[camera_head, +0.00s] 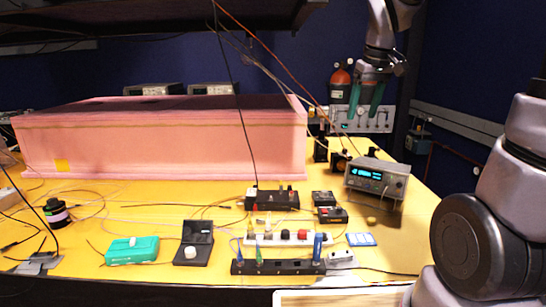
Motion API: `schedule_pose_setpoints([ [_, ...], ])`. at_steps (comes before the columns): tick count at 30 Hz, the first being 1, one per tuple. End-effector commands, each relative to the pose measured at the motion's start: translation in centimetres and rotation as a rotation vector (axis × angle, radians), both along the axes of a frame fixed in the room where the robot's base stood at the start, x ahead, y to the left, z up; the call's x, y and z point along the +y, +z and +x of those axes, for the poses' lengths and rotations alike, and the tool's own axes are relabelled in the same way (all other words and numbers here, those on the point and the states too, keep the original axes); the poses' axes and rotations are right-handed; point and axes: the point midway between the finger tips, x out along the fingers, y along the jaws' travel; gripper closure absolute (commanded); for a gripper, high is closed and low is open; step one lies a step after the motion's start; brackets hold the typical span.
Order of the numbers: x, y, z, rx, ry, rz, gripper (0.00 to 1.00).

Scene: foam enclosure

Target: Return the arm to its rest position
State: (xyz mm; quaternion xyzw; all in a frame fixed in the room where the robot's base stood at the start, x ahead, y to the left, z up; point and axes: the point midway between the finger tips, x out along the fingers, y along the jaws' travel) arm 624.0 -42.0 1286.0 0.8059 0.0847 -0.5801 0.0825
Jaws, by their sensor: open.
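My gripper (366,103) hangs at the end of my arm in the upper right, with its two green fingers pointing down and apart. It is open, and nothing shows between the fingers. It appears well above the table, in front of the back wall panel with valves. My arm's lower links fill the right edge. The middle of the arm is out of view.
A pink foam box (165,150) takes up the back left of the yellow table (150,190). A grey instrument (377,180) stands at the right. Small devices and a black rack (278,267) line the front. Loose cables hang in the middle. A dark shelf (120,20) is overhead.

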Motion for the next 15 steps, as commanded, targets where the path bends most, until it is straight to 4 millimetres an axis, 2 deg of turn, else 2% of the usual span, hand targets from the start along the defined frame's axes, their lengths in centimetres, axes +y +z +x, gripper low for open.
schedule_pose_setpoints([
  [1,-0.3,1.0,-1.6,-0.028,-0.047,0.024,0.36],
  [6,-1.0,3.1,-6.5,-0.103,-0.217,0.129,0.36],
  [12,-1.5,4.2,-11.9,-0.178,-0.394,0.273,0.36],
  [15,-1.5,4.2,-13.7,-0.201,-0.455,0.333,0.36],
])
